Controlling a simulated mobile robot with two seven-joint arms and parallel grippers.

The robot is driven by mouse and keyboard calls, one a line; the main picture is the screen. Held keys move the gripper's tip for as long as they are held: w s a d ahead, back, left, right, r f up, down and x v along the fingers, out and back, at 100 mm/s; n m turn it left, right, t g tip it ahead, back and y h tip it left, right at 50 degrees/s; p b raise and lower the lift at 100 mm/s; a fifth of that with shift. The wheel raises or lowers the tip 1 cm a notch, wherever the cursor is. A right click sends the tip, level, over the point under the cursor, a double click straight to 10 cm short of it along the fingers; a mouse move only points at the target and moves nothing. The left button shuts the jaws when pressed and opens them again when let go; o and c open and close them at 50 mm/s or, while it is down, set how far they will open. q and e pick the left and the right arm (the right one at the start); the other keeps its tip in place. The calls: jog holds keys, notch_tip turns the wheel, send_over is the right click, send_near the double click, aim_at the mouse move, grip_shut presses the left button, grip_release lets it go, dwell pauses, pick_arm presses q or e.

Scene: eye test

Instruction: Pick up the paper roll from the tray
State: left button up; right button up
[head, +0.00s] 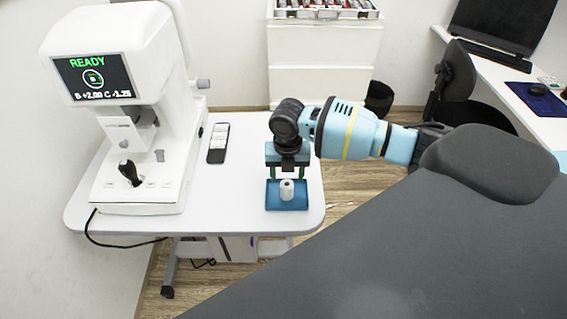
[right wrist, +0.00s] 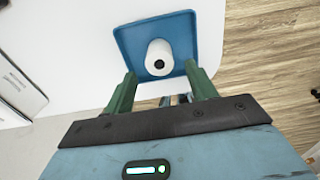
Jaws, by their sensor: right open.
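The white paper roll (head: 287,189) stands upright in the blue tray (head: 272,203) near the right end of the white table. In the right wrist view the paper roll (right wrist: 160,56) shows its dark core hole, and the tray (right wrist: 130,37) lies under it. My right gripper (head: 287,177) is open above the tray, fingers pointing down. In the right wrist view the green fingers of my right gripper (right wrist: 160,82) are spread to either side of the near part of the roll, with nothing between them that I can see gripped. My left gripper is not in view.
A white eye-test machine (head: 120,110) with a lit screen stands on the table's left. A dark phone (head: 218,143) lies between it and the tray. A white drawer cabinet (head: 322,60) stands behind. A grey padded couch (head: 420,240) fills the front right.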

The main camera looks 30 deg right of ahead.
aim_at(287, 184)
notch_tip(287, 184, down, 2)
jog(key=shift+f, duration=0.2)
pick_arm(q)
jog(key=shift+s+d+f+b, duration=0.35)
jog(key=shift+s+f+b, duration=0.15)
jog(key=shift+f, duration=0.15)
pick_arm(e)
jog(key=shift+f, duration=0.6)
jog(key=shift+c, duration=0.2)
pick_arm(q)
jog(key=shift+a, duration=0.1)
pick_arm(e)
jog(key=c, duration=0.7)
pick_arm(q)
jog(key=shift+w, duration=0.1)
pick_arm(e)
jog(key=shift+r, duration=0.15)
